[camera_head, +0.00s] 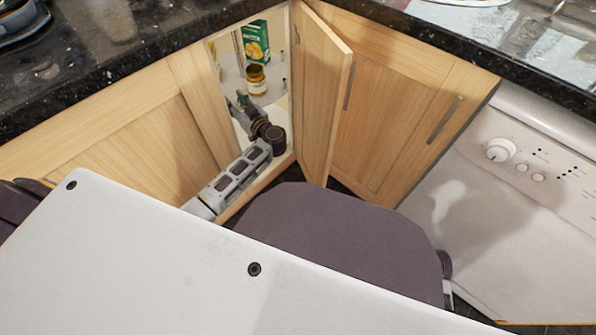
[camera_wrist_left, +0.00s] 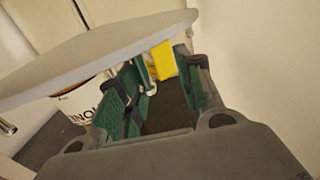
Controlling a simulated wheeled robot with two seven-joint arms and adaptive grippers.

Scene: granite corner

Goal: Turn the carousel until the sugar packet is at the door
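The carousel stands inside the open corner cabinet, and its pale upper shelf (camera_head: 231,82) shows in the head view. A green and yellow box (camera_head: 256,42) and a jar with a yellowish label (camera_head: 256,79) stand on it. My left gripper (camera_head: 238,103) reaches into the cabinet opening. In the left wrist view the gripper (camera_wrist_left: 160,78) is open, with a grey shelf edge (camera_wrist_left: 90,58) across and above its fingers. A yellow item (camera_wrist_left: 163,60) shows beyond the fingers, and a white lettered container (camera_wrist_left: 82,103) is to the left. I cannot identify the sugar packet. My right gripper is not visible.
The wooden door (camera_head: 325,90) stands open to the right of the opening. A dark granite countertop (camera_head: 110,40) overhangs the cabinets. A white appliance with a knob (camera_head: 500,150) is at the right.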

